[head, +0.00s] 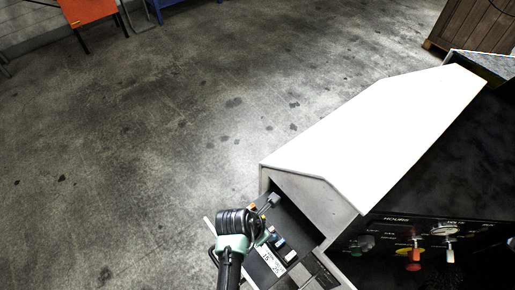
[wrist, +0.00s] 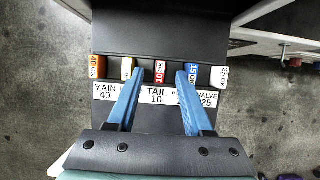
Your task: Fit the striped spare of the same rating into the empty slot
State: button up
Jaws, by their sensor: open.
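In the wrist view, a row of fuses sits in a dark panel: orange 40 (wrist: 97,67), one with a yellow edge and white face (wrist: 127,68), red 10 (wrist: 160,72), blue 15 (wrist: 192,72) and white 25 (wrist: 218,77). The label strip (wrist: 157,96) reads MAIN 40, TAIL 10 and VALVE 25; my fingers cover other labels. My gripper (wrist: 159,76) is open, its blue fingers pointing at the row on either side of the red fuse. In the head view my gripper (head: 267,236) is over the panel. I cannot make out an empty slot or a striped spare.
The loader's white cover (head: 375,135) rises behind the panel. A control face with knobs and a red button (head: 413,266) is to the right. Open concrete floor (head: 150,130) lies left. A wooden crate (head: 475,30) stands far right, an orange board (head: 88,10) far left.

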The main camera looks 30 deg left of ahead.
jog(key=b+v, duration=0.1)
jog(key=v, duration=0.9)
jog(key=shift+w, duration=0.1)
jog(key=w+r+m+t+y+b, duration=0.3)
jog(key=w+r+m+t+b, duration=0.3)
jog(key=w+r+m, duration=0.75)
jog(key=w+d+r+m+t+b, duration=0.1)
jog(key=w+d+r+m+t, duration=0.2)
jog(key=r, duration=0.7)
jog(key=w+d+r+m+t+b, duration=0.1)
jog(key=d+r+m+t, duration=0.2)
jog(key=r, duration=0.7)
jog(key=s+d+r+m+t+b, duration=0.1)
jog(key=s+d+r+m+t, duration=0.1)
jog(key=r, duration=0.5)
jog(key=s+d+r+m+t+h+b, duration=0.1)
jog(key=s+d+r+m+t, duration=0.2)
jog(key=s+r+m+t, duration=0.2)
jog(key=s+d+r+m+t+b, duration=0.1)
jog(key=s+d+r+m+t, duration=0.2)
jog(key=r, duration=0.6)
jog(key=s+m+t, duration=0.1)
jog(key=s+m, duration=0.1)
jog(key=shift+s+d+r, duration=0.25)
jog(key=shift+s+r, duration=0.05)
jog(key=shift+s, duration=0.1)
